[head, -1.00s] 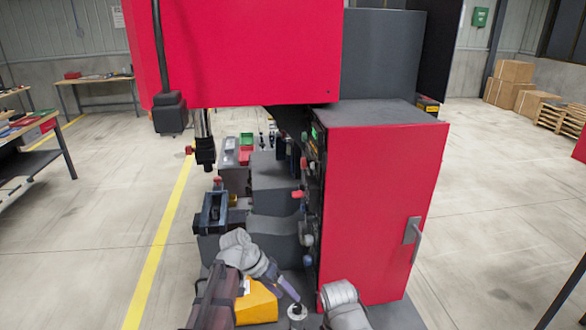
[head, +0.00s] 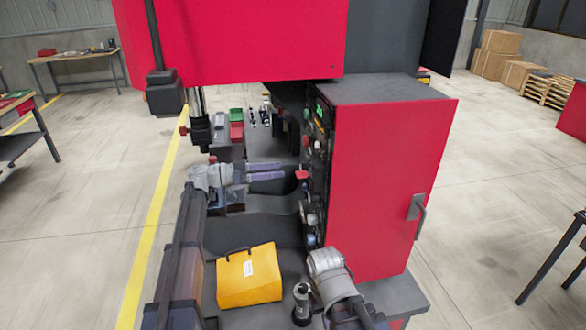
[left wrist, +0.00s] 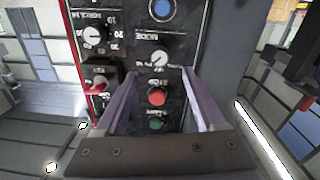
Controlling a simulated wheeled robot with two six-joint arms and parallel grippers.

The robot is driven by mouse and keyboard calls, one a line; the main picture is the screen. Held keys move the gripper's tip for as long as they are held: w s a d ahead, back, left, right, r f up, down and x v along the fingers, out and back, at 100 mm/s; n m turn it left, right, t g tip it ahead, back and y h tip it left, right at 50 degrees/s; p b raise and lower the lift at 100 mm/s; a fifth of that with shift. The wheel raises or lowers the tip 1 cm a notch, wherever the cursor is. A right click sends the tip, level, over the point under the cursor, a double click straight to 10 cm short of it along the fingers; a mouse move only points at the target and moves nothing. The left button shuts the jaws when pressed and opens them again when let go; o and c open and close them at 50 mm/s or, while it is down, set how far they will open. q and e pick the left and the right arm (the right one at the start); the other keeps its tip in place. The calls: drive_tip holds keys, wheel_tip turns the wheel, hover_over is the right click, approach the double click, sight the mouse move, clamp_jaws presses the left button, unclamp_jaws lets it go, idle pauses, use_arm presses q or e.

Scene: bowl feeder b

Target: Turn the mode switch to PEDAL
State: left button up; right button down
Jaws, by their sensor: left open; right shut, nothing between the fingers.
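The mode switch (left wrist: 159,58) is a round pale knob under the word MODE on a black panel (left wrist: 172,34), in the left wrist view. Its position labels are too small to read, so I cannot tell its setting. My left gripper (left wrist: 160,73) is open, with its two purple fingers pointing at the panel on either side below the knob, apparently not touching it. In the head view my left gripper (head: 284,170) points right toward the panel side of the red cabinet (head: 385,190). My right arm shows at the bottom, but its fingers are not visible.
A red STOP button (left wrist: 157,96) and a green button (left wrist: 155,123) sit below the knob. A blue button (left wrist: 161,10) is above, another dial (left wrist: 95,35) left. A yellow pouch (head: 249,277) and a small dark cylinder (head: 302,303) are on the machine's bench.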

sight(305, 167)
use_arm(q)
drive_tip(key=x, duration=0.6)
drive_tip(key=shift+d, duration=0.25)
drive_tip(key=shift+c, duration=0.2)
clamp_jaws()
